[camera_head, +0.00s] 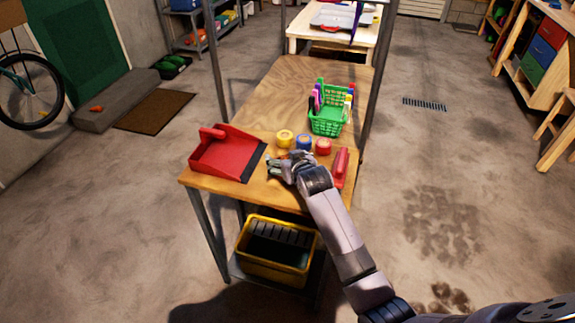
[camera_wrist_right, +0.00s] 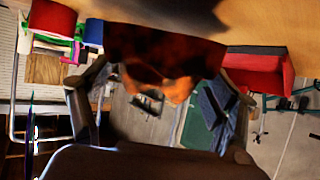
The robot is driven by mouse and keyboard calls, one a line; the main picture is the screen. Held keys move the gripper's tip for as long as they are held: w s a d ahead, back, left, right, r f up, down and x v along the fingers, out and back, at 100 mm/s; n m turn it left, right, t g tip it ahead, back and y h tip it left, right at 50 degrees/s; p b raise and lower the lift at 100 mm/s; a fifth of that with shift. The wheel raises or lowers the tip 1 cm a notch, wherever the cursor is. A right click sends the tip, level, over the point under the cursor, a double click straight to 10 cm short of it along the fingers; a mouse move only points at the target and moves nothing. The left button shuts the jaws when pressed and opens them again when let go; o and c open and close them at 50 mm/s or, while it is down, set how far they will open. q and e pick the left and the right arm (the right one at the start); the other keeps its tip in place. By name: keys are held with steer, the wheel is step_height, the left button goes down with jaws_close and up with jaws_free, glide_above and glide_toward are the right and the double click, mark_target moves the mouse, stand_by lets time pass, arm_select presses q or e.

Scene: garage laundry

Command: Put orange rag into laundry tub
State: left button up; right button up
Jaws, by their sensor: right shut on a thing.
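My right gripper (camera_head: 279,167) is low over the near part of the wooden workbench (camera_head: 290,85), between a red dustpan and colored tape rolls. It is shut on a small orange thing, likely the orange rag; only a bit of orange shows at its fingers in the head view. In the right wrist view the orange rag (camera_wrist_right: 180,88) shows beneath a dark brownish-red patch, blurred and partly in shadow. Whether it touches the bench is unclear. My left gripper is not in view.
The red dustpan (camera_head: 225,150) lies left of the gripper. A yellow bin (camera_head: 277,262) sits on the lower shelf. Floor right of the bench is clear.

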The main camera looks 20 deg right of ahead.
steer(key=shift+f, duration=1.35)
steer(key=o, duration=1.1)
